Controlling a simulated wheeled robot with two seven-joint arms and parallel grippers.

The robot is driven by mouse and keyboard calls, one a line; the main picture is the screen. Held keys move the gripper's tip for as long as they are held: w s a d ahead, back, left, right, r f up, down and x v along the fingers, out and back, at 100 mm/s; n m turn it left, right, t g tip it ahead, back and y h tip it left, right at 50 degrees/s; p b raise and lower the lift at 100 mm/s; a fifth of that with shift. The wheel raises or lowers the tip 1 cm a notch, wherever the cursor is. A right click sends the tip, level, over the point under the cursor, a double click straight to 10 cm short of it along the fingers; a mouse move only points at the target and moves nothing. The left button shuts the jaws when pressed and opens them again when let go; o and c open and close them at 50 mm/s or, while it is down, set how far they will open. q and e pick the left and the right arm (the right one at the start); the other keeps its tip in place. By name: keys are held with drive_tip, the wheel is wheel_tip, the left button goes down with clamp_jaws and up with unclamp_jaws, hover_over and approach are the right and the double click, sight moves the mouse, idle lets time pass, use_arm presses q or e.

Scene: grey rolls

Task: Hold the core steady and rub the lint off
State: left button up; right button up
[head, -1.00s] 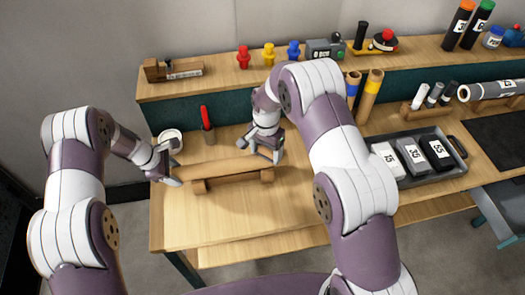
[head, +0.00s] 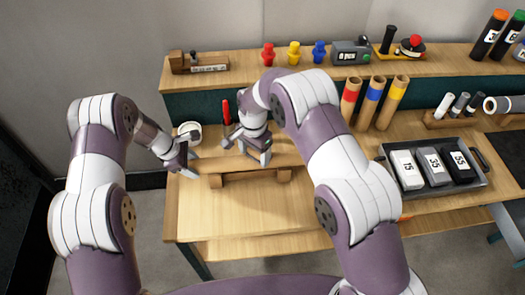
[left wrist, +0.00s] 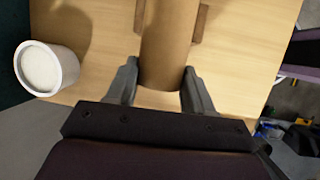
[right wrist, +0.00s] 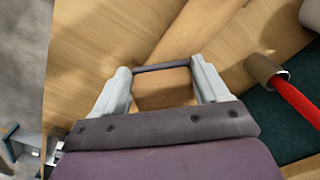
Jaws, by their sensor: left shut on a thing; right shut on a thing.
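The brown cardboard core (head: 285,160) lies level across a wooden cradle (head: 250,177) on the bench. My left gripper (head: 187,173) is shut on the core's left end; in the left wrist view the core (left wrist: 168,45) runs between its fingers. My right gripper (head: 258,154) is over the core, right of its middle. In the right wrist view it is shut on a brown block with a dark strip (right wrist: 162,90), close above the core (right wrist: 200,30). I cannot tell whether the block touches the core. No lint can be made out.
A white cup (left wrist: 47,68) stands beside the core's left end. A red-handled tool (right wrist: 295,100) stands in a brown holder behind the core. A tray (head: 484,178) with several numbered blocks and upright tubes (head: 368,110) are to the right. The bench front is clear.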

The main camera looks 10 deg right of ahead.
drive_tip(key=shift+d+r, duration=0.1)
drive_tip(key=shift+r, duration=4)
use_arm(q)
drive_tip(key=o, duration=1.2)
drive_tip(key=v, duration=1.2)
